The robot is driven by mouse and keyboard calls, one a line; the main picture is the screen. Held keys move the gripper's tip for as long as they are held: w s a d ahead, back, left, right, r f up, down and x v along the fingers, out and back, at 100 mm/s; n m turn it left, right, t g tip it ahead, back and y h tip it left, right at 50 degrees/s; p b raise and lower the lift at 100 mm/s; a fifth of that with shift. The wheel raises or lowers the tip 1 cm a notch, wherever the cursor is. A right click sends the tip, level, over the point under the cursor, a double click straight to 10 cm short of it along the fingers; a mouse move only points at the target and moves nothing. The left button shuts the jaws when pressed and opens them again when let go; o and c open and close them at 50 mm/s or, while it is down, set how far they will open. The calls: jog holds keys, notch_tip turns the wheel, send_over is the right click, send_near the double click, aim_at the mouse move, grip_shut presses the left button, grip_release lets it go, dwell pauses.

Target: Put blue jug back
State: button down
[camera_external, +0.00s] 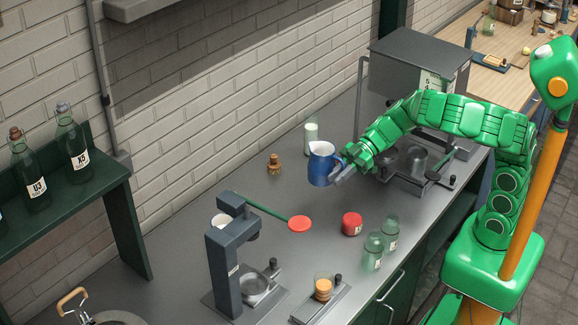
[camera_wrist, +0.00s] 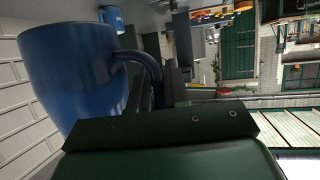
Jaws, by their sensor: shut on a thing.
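The blue jug (camera_external: 321,165) has a pale inside and is in the middle of the external view, above the grey counter or on it; I cannot tell which. My gripper (camera_external: 343,173) reaches it from the right and is shut on its handle side. In the wrist view the jug (camera_wrist: 75,75) fills the left, its handle (camera_wrist: 145,75) running to the jaws. The fingertips are partly hidden there by the dark gripper body.
A wall shelf (camera_external: 150,8) is upper left; a green shelf (camera_external: 95,185) holds bottles.

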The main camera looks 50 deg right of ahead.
aim_at(319, 177)
jog(key=w+a+f, duration=0.1)
jog(key=w, duration=0.1)
jog(key=w+a+f, duration=0.1)
jog(key=w, duration=0.1)
jog(key=w+a+f, duration=0.1)
jog(key=w, duration=0.1)
jog(key=shift+w+a+f, duration=0.15)
jog(key=shift+a, duration=0.1)
jog(key=shift+w+a+f, duration=0.35)
jog(key=shift+w+f, duration=0.3)
jog(key=shift+f, duration=0.3)
jog(key=shift+w+a+f, duration=0.4)
jog(key=shift+w+f, duration=0.3)
jog(key=shift+f, duration=0.2)
jog(key=shift+w+a+f, duration=0.35)
jog(key=shift+w+f, duration=0.3)
jog(key=shift+f, duration=1.85)
jog(key=c, duration=1.1)
grip_release()
jog(key=shift+f, duration=0.15)
